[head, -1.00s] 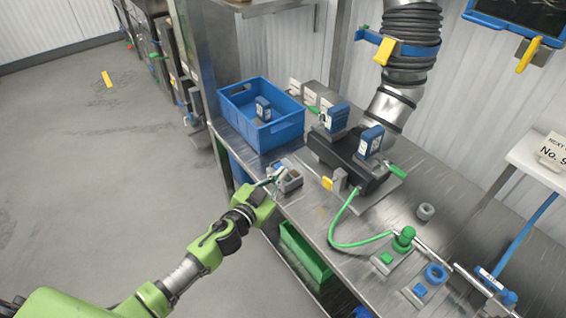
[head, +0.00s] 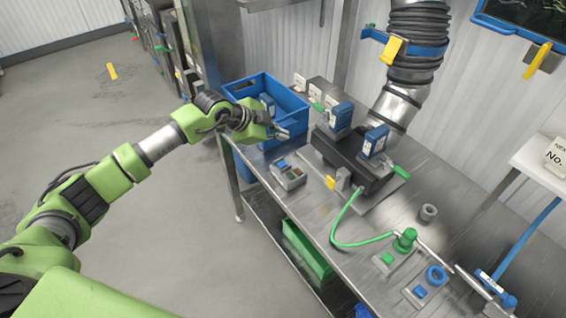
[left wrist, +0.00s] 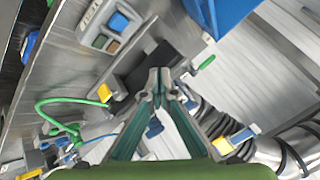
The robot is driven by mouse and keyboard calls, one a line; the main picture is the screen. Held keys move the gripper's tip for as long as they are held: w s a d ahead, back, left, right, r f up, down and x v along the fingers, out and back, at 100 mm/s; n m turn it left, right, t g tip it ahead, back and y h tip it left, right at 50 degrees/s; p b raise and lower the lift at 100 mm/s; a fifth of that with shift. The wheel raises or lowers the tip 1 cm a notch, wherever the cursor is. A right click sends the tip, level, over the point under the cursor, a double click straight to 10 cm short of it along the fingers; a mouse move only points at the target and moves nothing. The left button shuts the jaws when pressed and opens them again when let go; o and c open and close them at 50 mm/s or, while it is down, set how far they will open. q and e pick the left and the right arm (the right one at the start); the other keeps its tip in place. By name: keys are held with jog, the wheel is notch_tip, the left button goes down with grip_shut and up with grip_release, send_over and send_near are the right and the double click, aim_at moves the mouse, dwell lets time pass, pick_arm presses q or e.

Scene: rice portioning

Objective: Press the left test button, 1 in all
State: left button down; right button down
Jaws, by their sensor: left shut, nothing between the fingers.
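A small grey button box (head: 289,176) with a blue button (head: 281,164) lies near the table's left front edge. It also shows at top left in the left wrist view (left wrist: 101,42), with its blue button (left wrist: 118,22) clear. A black device (head: 345,160) with two blue-and-white upright units (head: 341,116) stands to its right. I cannot tell which button is named the left test button. My left gripper (head: 286,133) is shut and empty, raised by the blue bin, apart from the button box. Its closed fingertips (left wrist: 158,76) show in the left wrist view.
The blue bin (head: 238,90) stands at the table's back left. A green button block (head: 387,259), a blue button block (head: 418,292) and a green hose (head: 345,240) lie at the right. A large ribbed pipe (head: 415,60) rises behind the device.

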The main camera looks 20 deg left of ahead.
pick_arm(q)
jog(key=shift+f, duration=0.15)
jog(key=b, duration=0.6)
send_over(280, 165)
notch_tip(280, 165, down, 7)
jog(key=shift+d+r, duration=0.1)
jog(key=shift+f+b, duration=0.3)
jog(key=shift+f, duration=0.55)
dwell(0.6)
jog(key=shift+f, duration=0.4)
jog(key=shift+f+b, duration=0.3)
jog(key=shift+f, duration=0.3)
dwell(0.5)
dwell(0.3)
jog(key=shift+r+p, duration=0.9)
jog(key=shift+r, duration=0.1)
